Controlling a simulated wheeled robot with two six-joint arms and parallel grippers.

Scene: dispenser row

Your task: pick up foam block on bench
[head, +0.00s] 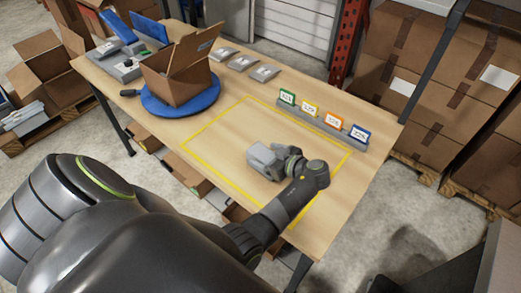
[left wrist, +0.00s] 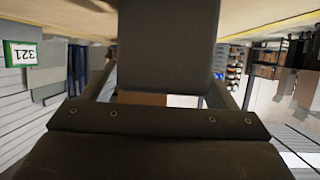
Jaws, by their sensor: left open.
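The foam block is a grey block (head: 260,160) on the bench (head: 215,105), inside the yellow outlined area. My left gripper (head: 279,158) reaches it from the right in the head view. In the left wrist view the block (left wrist: 168,45) looks dark and fills the top middle. The open jaws of my left gripper (left wrist: 165,92) show at either side of it, with a small gap visible by the right finger. Whether a finger touches the block I cannot tell. My right gripper is out of view.
A rail with several coloured number cards (head: 322,122) stands behind the outlined area. An open cardboard box (head: 178,75) sits on a blue turntable (head: 180,106) at the back left. Several small grey packs (head: 243,62) lie along the back edge. The left part of the outlined area is clear.

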